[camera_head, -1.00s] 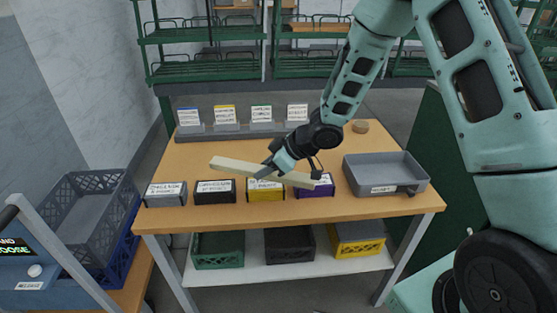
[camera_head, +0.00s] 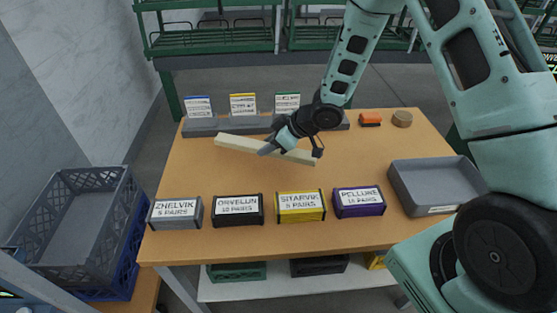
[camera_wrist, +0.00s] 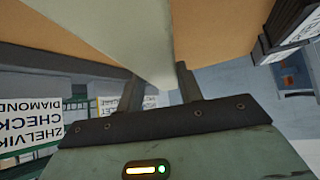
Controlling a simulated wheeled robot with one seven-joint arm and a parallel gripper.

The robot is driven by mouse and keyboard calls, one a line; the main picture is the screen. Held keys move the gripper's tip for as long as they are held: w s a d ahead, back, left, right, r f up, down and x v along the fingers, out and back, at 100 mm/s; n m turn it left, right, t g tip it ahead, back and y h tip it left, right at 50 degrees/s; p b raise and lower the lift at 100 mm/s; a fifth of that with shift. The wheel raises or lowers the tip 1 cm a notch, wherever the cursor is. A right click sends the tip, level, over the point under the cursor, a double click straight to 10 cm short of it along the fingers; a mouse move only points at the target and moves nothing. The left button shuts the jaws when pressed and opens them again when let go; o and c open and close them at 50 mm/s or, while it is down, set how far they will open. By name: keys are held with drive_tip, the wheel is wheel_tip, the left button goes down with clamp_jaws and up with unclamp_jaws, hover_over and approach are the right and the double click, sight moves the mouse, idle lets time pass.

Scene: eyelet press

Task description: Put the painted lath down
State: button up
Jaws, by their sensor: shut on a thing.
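The painted lath (camera_head: 240,144) is a long pale cream bar, slanting slightly down to the right over the back half of the wooden table (camera_head: 180,180). My gripper (camera_head: 278,146) is shut on it near its middle. In the wrist view the lath (camera_wrist: 145,45) runs pale between the two fingers (camera_wrist: 160,90). The head view does not clearly show whether the lath touches the tabletop or hangs above it.
Labelled boxes stand along the front edge: grey (camera_head: 176,212), black (camera_head: 238,210), yellow (camera_head: 300,206) and purple (camera_head: 358,201). A grey tray (camera_head: 432,210) is at the right. Cards (camera_head: 243,103) stand in a rack behind. An orange block (camera_head: 370,119) and round disc (camera_head: 402,118) lie back right.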

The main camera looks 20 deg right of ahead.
sight(269, 165)
drive_tip(key=shift+f, duration=2.4)
drive_tip(key=shift+f, duration=0.1)
drive_tip(key=o, duration=1.1)
drive_tip(key=shift+c, duration=0.2)
